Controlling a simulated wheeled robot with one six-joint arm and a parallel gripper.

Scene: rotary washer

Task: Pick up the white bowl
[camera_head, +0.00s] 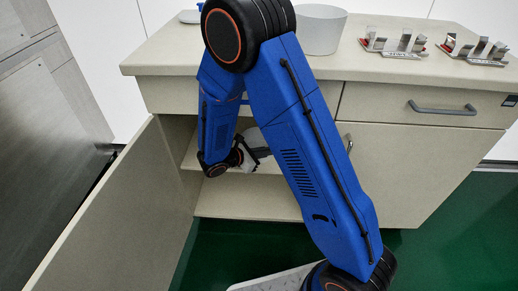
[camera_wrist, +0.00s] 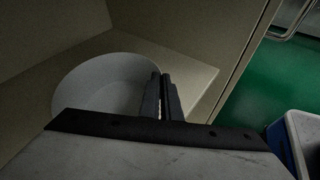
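The white bowl (camera_wrist: 95,82) is inside the open cabinet, over the shelf (camera_wrist: 203,80). In the head view, my arm hides most of the bowl, and a pale part (camera_head: 257,141) shows beside my gripper (camera_head: 246,158). In the wrist view, the two dark fingers of my gripper (camera_wrist: 161,96) are close together at the right side of the bowl's rim. A thin pale strip, which looks like the bowl's wall, shows between them. The gripper looks shut on the rim. I cannot tell whether the bowl touches the shelf.
The cabinet door (camera_head: 125,215) stands open at the left. On the counter (camera_head: 385,68) are a white bucket (camera_head: 320,32) and metal racks (camera_head: 398,44). A drawer (camera_head: 400,104) is closed at the right. A blue-and-white bin (camera_wrist: 298,140) stands on the green floor (camera_wrist: 255,92).

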